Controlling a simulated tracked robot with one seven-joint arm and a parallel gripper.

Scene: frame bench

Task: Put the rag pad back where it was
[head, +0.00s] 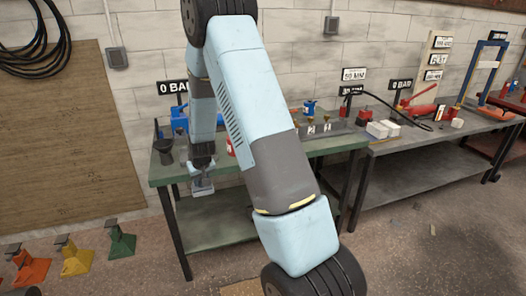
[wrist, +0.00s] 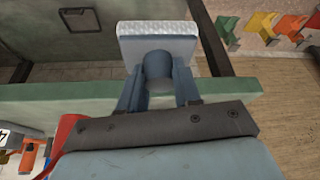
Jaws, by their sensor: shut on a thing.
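My gripper (wrist: 156,88) is shut on the rag pad (wrist: 158,29), with its fingers on either side of a round blue-grey knob. The pad is a pale, textured rectangular block on a blue-grey backing. In the head view my gripper (head: 202,174) hangs at the front edge of the green bench (head: 163,178), near its left end. The rag pad (head: 202,188) shows there as a small grey-white block below the fingers, in front of the bench and apart from its legs. The spot where the pad was before cannot be told from these frames.
A black funnel-like thing (head: 165,156) stands on the bench's left end, beside my gripper. A second bench (head: 430,143) stands right.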

